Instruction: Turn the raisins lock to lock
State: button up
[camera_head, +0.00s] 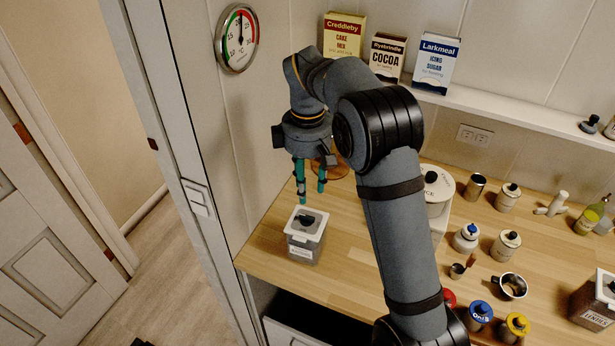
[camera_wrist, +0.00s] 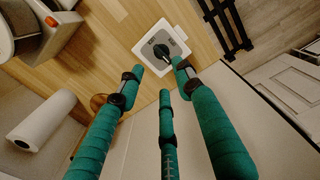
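A clear square canister with a white lid (camera_head: 307,223) stands at the left end of the wooden counter. A dark knob (camera_head: 306,220) sits on its lid. In the wrist view the white lid (camera_wrist: 148,43) and dark knob (camera_wrist: 163,53) show just beyond the fingertips. My gripper (camera_head: 312,190) has teal fingers pointing down, above and slightly behind the canister. In the wrist view my gripper (camera_wrist: 157,78) is open, its fingers spread and empty, apart from the knob.
A wall (camera_head: 225,170) with a dial gauge (camera_head: 238,38) borders the counter's left side. A large white canister (camera_head: 438,188) and several small jars stand to the right. A lentils canister (camera_head: 594,302) is at far right. Counter around the lidded canister is clear.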

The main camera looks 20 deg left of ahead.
aim_at(307, 219)
notch_tip(307, 219, up, 3)
jog(key=shift+f, duration=0.2)
jog(key=shift+f, duration=0.1)
notch_tip(307, 219, down, 12)
jog(key=shift+f, duration=0.1)
jog(key=shift+w+r+n+p, duration=0.1)
jog(key=shift+r+n+p, duration=0.25)
jog(key=shift+n, duration=0.25)
jog(key=shift+r, duration=0.45)
